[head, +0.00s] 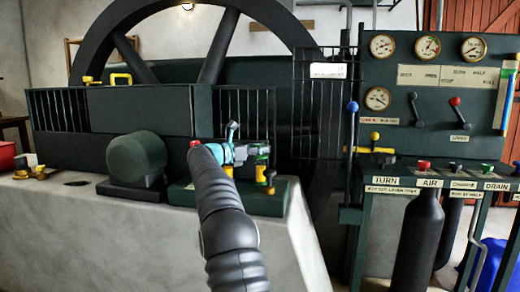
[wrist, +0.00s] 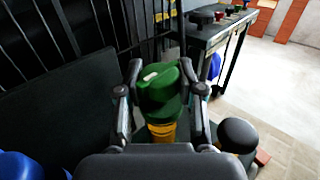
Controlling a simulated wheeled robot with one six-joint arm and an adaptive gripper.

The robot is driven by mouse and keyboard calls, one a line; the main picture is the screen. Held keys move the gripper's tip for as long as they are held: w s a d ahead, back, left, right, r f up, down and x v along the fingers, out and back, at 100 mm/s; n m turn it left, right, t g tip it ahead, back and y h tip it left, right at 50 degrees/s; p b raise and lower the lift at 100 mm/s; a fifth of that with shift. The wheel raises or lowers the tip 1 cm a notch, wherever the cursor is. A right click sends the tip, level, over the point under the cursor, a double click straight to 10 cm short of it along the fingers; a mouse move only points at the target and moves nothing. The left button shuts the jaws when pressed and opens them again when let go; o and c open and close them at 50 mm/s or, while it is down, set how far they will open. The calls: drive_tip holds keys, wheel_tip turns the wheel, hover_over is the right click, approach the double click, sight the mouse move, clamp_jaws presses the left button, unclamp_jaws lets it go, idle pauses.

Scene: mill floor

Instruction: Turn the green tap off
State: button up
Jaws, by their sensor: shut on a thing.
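The green tap (wrist: 157,88) has a green handle with a pale mark on top and a yellow neck below. In the wrist view it stands between the two fingers of my gripper (wrist: 160,75), which is shut on the green handle. In the head view my gripper (head: 258,151) is over the dark plinth at the end of my arm. The arm and gripper hide part of the plinth, and how far the handle is turned is unclear.
A dark round knob (wrist: 238,134) stands close right of the tap, and a blue part (wrist: 20,166) is at lower left. Railings (head: 255,114) and the large wheel (head: 218,45) are behind. The gauge panel (head: 440,90) and labelled bench (head: 385,189) stand right.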

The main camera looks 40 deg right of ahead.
drive_tip(key=o, duration=1.1)
drive_tip(key=shift+s+d, duration=0.15)
drive_tip(key=shift+d, duration=0.05)
drive_tip(key=shift+o, duration=0.2)
drive_tip(key=shift+a, duration=0.15)
drive_tip(key=shift+w+a, duration=0.2)
drive_tip(key=shift+a, duration=0.35)
drive_tip(key=w+a, duration=0.1)
drive_tip(key=a, duration=1)
drive_tip(key=shift+d, duration=0.1)
